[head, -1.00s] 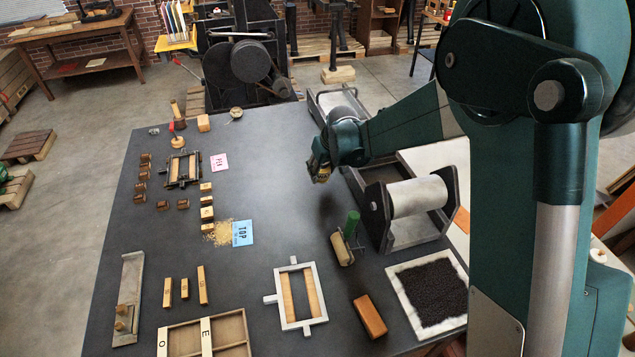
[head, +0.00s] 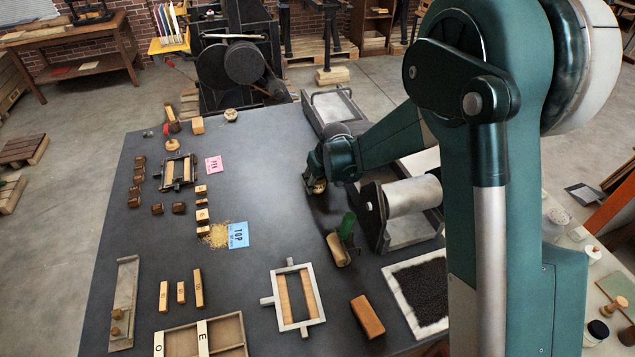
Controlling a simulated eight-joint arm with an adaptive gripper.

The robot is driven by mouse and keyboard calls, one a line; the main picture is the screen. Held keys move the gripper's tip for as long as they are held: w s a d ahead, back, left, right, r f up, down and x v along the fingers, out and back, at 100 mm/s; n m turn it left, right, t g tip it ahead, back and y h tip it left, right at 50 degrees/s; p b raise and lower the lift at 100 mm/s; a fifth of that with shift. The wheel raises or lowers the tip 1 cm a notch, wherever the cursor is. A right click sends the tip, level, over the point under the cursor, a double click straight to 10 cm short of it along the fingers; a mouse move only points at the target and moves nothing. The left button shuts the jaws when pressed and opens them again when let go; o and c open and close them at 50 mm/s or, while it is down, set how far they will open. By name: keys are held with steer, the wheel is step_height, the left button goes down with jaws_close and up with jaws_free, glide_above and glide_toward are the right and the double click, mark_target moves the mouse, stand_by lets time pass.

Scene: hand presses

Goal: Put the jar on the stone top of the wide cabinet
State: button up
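The wide dark grey slab top (head: 262,160) fills the middle of the head view; it may be the stone top, though the cabinet under it is mostly hidden. My gripper (head: 317,184) hangs over the right part of this top, pointing down. It is small and dark in the view, and a yellowish patch shows at its tip; I cannot tell whether that is a held thing. Several small jar-like containers, among them a pale one (head: 556,217) and a dark-lidded one (head: 598,329), stand on a light surface at the right edge. I cannot tell which is the task's jar.
A metal frame (head: 292,298), an orange-brown block (head: 367,316) and a tray of dark grains (head: 425,290) lie nearer. The slab's centre is clear.

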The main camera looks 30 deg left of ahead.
steer(key=shift+f, duration=0.15)
steer(key=o, duration=1)
steer(key=shift+r, duration=0.2)
steer(key=shift+v, duration=5.95)
